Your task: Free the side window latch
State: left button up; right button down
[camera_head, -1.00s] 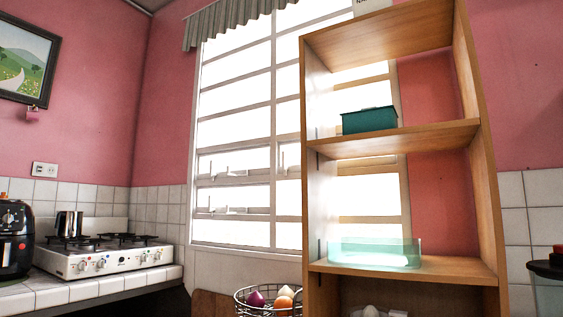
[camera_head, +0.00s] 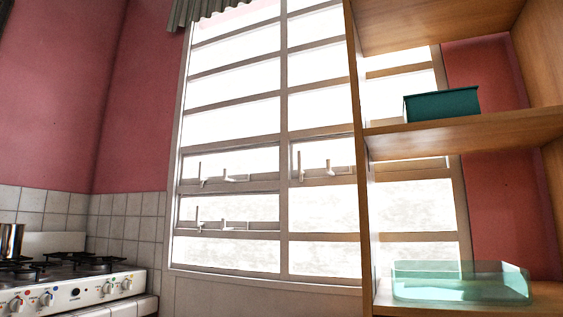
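The window (camera_head: 284,190) fills the middle of the head view, bright and divided by pale bars. Small pale latch handles show on its lower panes: one pair at the left (camera_head: 226,177), one below it (camera_head: 199,225), and one right of the central upright (camera_head: 328,170). The shelf's left side covers part of the window, so any latch behind it is hidden. I cannot tell which latch is the side one. Neither of my grippers shows.
The open wooden shelf (camera_head: 460,137) stands at the right, in front of the window's right part. It holds a dark teal box (camera_head: 441,104) and a clear greenish tray (camera_head: 460,283). A gas stove (camera_head: 75,290) stands at the lower left. Floor is not visible.

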aim_at(300, 171)
jog(key=i+j, duration=0.25)
jog(key=i+j+z, duration=0.1)
jog(key=i+j, duration=0.15)
jog(key=j, duration=0.15)
jog(key=i+j+z, duration=0.1)
jog(key=j, duration=0.25)
jog(key=i, duration=0.1)
